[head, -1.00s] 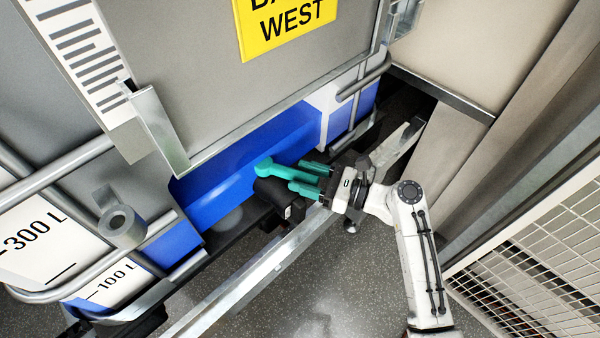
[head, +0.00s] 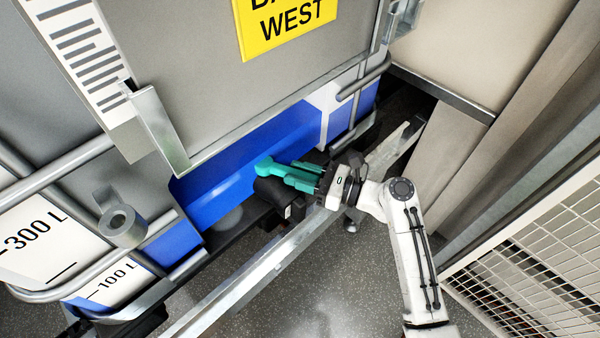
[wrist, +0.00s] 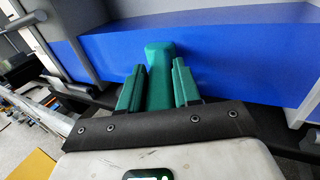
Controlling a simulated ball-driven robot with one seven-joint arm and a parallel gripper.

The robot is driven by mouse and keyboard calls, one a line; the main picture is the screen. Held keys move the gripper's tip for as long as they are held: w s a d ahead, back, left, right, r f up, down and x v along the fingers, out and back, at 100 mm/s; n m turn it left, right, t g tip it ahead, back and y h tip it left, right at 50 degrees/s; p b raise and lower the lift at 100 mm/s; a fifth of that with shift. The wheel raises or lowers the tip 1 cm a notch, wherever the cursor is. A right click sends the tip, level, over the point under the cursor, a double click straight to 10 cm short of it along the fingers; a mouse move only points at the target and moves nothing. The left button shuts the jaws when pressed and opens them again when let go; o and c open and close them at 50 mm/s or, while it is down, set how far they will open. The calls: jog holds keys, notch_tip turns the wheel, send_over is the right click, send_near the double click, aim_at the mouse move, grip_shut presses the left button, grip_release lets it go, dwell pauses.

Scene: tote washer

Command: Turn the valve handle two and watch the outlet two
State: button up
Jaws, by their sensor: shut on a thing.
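The teal valve handle (head: 266,167) sits on a black outlet (head: 274,193) low on the blue tank front in the head view. My gripper (head: 293,176), with teal fingers, comes in from the right and is shut on the handle. In the wrist view the handle (wrist: 160,60) stands between the two fingers (wrist: 158,80), and its far end projects past the fingertips. The outlet's mouth faces down and toward the front, and no flow shows from it. No number is readable on the handle or outlet.
A metal rail (head: 262,265) runs diagonally just in front of the outlet, below my gripper. A grey panel with a yellow sign (head: 287,27) hangs above. Tubular bars (head: 365,72) cage the tank. A white mesh panel (head: 535,245) stands right. Speckled floor lies below.

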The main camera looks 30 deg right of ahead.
grip_shut()
jog(key=m+t+h+p, duration=0.1)
jog(key=p, duration=0.2)
jog(key=shift+s+a+r, duration=0.3)
jog(key=shift+s+a, duration=0.05)
jog(key=shift+a, duration=0.05)
jog(key=shift+s+a+f+m+t+h+p, duration=0.15)
jog(key=shift+a+m+t+h+p, duration=0.25)
jog(key=shift+h+p, duration=0.2)
jog(key=shift+s+a+f+m+t+h+p, duration=0.15)
jog(key=shift+m+t+h+p, duration=0.15)
jog(key=shift+m+h+p, duration=0.3)
jog(key=o, duration=1)
grip_release()
jog(key=shift+c, duration=0.2)
jog(key=b+v, duration=0.2)
jog(key=v, duration=0.9)
jog(key=shift+a, duration=0.1)
